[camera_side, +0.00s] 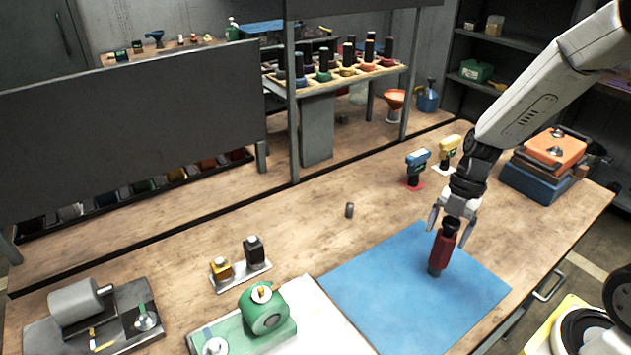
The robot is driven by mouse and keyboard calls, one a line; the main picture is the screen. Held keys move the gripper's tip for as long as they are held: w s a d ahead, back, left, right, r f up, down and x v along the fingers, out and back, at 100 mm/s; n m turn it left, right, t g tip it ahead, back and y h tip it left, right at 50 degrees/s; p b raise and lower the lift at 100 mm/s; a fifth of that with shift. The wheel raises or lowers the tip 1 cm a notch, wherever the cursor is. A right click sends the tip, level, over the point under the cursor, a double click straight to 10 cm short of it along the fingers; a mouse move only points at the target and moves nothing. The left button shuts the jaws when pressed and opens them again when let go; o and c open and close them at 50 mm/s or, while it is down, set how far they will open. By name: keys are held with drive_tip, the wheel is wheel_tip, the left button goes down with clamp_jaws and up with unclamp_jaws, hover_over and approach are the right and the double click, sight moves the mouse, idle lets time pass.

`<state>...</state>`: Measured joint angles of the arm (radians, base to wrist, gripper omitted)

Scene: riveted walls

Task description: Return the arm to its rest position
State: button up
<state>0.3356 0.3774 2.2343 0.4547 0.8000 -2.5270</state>
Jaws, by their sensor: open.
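My gripper (454,222) points down over the blue mat (385,290) on the wooden bench. Its two fingers are spread apart, one on each side of the dark top of a red, dark-ended cylindrical tool (442,248). The tool stands nearly upright on the mat, directly below my gripper. Whether the fingers touch the tool cannot be told from this view. My arm reaches in from the upper right.
A blue device (416,166) and a yellow device (447,151) stand behind my gripper. An orange case (553,148) lies on a blue box at right. A small grey cylinder (349,210) stands mid-bench. A green tape dispenser (264,312) is at front left.

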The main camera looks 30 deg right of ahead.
drive_tip(key=shift+r, duration=3.9)
drive_tip(key=shift+f, duration=0.15)
drive_tip(key=shift+f, duration=3.75)
